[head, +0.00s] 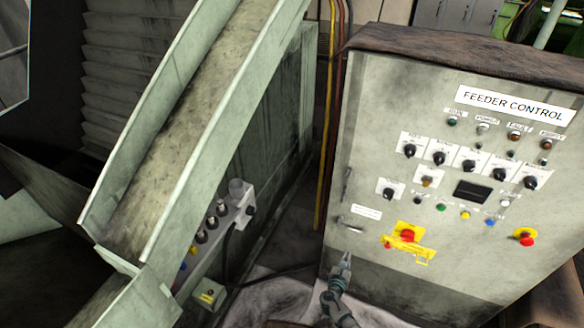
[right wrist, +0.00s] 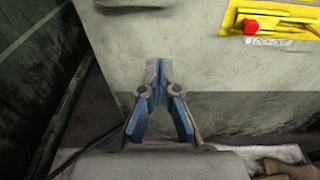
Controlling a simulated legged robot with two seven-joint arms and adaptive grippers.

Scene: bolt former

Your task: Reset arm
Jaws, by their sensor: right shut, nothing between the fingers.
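My right gripper (head: 346,259) is at the lower middle of the head view, in front of the lower left part of the feeder control cabinet (head: 400,284). It is shut and empty. In the right wrist view my right gripper (right wrist: 159,66) points at the pale cabinet face (right wrist: 200,62), with its fingertips together. I cannot tell the exact gap to the cabinet. A yellow lockout plate with a red knob (head: 407,236) is on the cabinet, up and right of the gripper; it also shows at the upper right of the right wrist view (right wrist: 251,26). My left gripper is not in view.
A green-grey sloping chute (head: 190,130) stands at the left. A small grey control box (head: 222,222) with several knobs is on its side. Black, red and yellow cables (head: 328,110) run down between chute and cabinet. Switches and buttons cover the cabinet's upper face.

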